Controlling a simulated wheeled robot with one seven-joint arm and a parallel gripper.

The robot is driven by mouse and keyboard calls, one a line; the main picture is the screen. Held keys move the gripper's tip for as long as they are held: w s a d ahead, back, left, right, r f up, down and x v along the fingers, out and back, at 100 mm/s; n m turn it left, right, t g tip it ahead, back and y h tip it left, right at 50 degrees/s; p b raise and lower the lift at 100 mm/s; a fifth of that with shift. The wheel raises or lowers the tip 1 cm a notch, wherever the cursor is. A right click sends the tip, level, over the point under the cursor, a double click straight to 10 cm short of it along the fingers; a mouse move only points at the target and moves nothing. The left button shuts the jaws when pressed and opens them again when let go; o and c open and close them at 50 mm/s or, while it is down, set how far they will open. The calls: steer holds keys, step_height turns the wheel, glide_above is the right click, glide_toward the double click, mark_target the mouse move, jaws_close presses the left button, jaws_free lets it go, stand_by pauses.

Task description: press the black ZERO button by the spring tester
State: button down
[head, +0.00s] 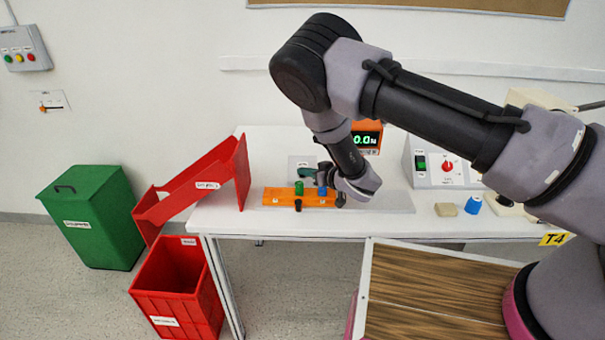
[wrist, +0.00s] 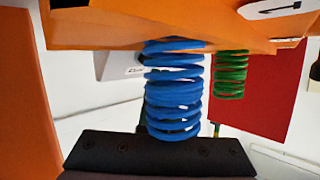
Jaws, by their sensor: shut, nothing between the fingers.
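The spring tester (head: 367,137) is an orange box with a green digital readout at the back of the white table, partly hidden by my arm. I cannot make out the black ZERO button in either view; my arm and wrist cover the area below the readout. The rack also shows in the wrist view (wrist: 110,28), with a blue spring (wrist: 173,92) and green spring (wrist: 231,75) close to the camera.
A black peg (head: 298,205) stands at the rack's front. A control box (head: 440,165), a tan block (head: 446,210) and a blue piece (head: 473,205) are to the right.

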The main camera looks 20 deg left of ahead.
steer(key=shift+d+f, duration=0.15)
steer(key=shift+f, duration=0.5)
steer(key=shift+s+d+r, duration=0.1)
steer(key=shift+s+r, duration=0.55)
steer(key=shift+r, duration=0.25)
steer(key=shift+s+r, duration=0.65)
steer(key=shift+r, duration=0.2)
